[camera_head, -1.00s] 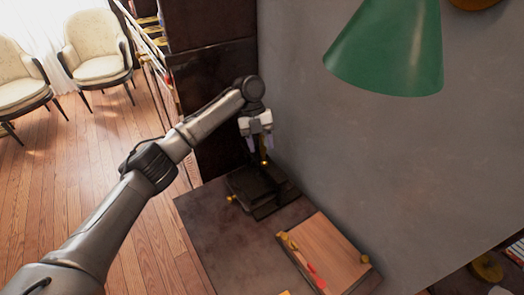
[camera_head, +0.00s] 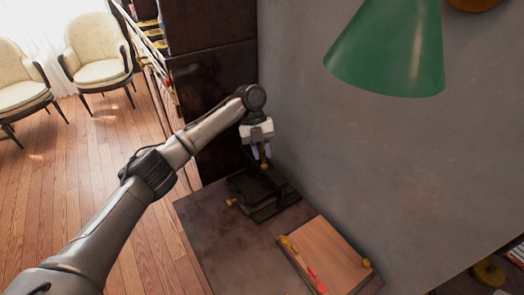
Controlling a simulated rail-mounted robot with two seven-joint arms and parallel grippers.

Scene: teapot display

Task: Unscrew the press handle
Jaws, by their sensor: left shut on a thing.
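The black press (camera_head: 262,196) stands at the back of the dark table, close to the grey wall. A small brass knob (camera_head: 231,202) shows at its left side. My left gripper (camera_head: 260,158) points down over the top of the press and is shut on its handle (camera_head: 264,166), of which only a small brass part shows. The fingers and the wrist hide most of the handle. My right gripper is not in view.
A wooden board (camera_head: 330,256) with brass knobs and a red item (camera_head: 312,274) lies at the table's right side. A green lamp shade (camera_head: 392,50) hangs above. The table's left front (camera_head: 222,240) is clear.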

